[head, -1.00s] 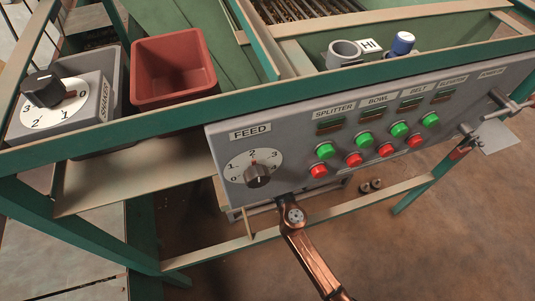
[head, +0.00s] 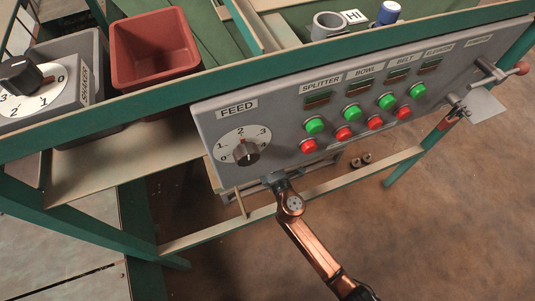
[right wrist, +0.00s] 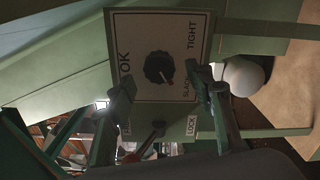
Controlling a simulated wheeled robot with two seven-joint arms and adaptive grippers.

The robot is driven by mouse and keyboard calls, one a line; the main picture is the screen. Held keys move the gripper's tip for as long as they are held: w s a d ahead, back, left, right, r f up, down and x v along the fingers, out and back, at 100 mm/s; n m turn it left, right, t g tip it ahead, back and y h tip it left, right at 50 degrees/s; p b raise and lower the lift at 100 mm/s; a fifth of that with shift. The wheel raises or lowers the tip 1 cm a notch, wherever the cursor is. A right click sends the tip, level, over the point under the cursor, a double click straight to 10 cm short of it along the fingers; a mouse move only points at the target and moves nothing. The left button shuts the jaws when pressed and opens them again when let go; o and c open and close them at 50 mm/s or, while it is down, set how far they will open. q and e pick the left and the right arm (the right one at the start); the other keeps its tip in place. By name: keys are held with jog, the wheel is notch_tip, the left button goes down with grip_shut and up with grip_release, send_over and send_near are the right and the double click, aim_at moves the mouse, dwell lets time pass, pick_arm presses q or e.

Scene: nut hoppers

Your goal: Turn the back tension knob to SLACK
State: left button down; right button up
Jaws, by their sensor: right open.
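In the right wrist view a round black knob (right wrist: 158,67) sits on a pale plate (right wrist: 140,28) with the words TIGHT and SLACK at its right and OK at its left, all turned sideways. A light mark on the knob seems to point to the lower right, near SLACK, but it is small. My right gripper (right wrist: 159,82) is open, with one finger to the left and one to the right of the knob. I cannot tell whether they touch it. In the head view this knob is hidden, and a copper arm link of mine reaches below the panel. My left gripper is not in view.
A LOCK label (right wrist: 192,125) and a dark red-tipped lever (right wrist: 152,138) lie below the plate. A white round object (right wrist: 243,76) is at right. The head view shows the grey control panel (head: 225,188), FEED dial (head: 246,153), SHAKER dial (head: 20,76) and red bin (head: 152,50).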

jog(key=v, duration=0.8)
jog(key=shift+s, duration=0.3)
jog(key=shift+d, duration=0.15)
